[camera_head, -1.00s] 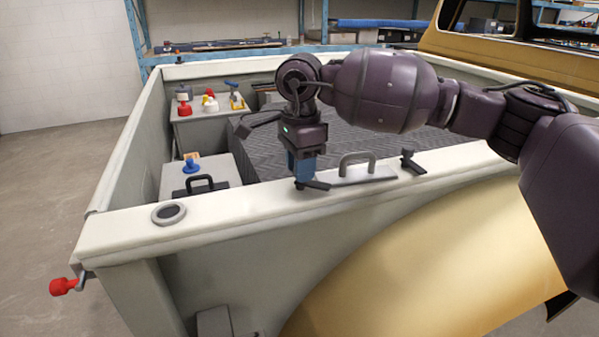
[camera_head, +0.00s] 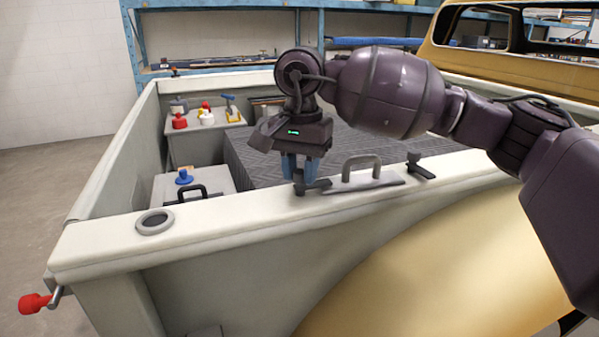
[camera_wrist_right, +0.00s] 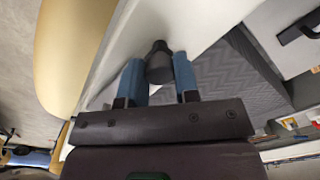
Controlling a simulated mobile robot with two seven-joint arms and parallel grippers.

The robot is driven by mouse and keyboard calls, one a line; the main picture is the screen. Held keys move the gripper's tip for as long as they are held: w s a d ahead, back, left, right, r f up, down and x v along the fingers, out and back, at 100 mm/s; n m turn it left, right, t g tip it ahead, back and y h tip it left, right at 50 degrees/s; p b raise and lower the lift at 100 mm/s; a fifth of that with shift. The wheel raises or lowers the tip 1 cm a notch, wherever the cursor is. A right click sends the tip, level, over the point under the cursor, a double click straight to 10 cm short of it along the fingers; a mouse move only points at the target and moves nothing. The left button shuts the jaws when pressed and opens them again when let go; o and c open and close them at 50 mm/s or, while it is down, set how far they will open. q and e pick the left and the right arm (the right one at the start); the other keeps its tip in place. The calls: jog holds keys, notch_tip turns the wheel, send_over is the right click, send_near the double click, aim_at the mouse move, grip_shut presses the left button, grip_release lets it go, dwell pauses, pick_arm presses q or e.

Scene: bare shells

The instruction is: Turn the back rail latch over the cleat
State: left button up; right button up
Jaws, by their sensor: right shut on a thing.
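My right gripper (camera_head: 299,184) points down at the near side rail (camera_head: 232,217) and is shut on a small dark latch (camera_head: 314,186). In the right wrist view the latch's dark rounded knob (camera_wrist_right: 158,64) sits between the two blue fingers. The latch's dark arm lies along the rail top and points right, close to the left end of a grey plate with a raised handle (camera_head: 362,171). A second dark latch (camera_head: 419,168) stands on the rail right of the handle. I cannot tell which fitting is the cleat. My left gripper is not in view.
A grey ring (camera_head: 155,221) sits on the rail at left. Inside the bed are a box with a black handle (camera_head: 192,193) and a blue knob (camera_head: 184,176), and a far box with red and white knobs (camera_head: 206,117). A red-knobbed crank (camera_head: 34,303) sticks out at left.

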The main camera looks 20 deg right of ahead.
aim_at(301, 172)
dwell(0.4)
jog(key=o, duration=0.9)
jog(key=shift+r, duration=0.1)
notch_tip(301, 172, up, 11)
jog(key=shift+f, duration=0.15)
jog(key=shift+s+f, duration=0.1)
dwell(0.4)
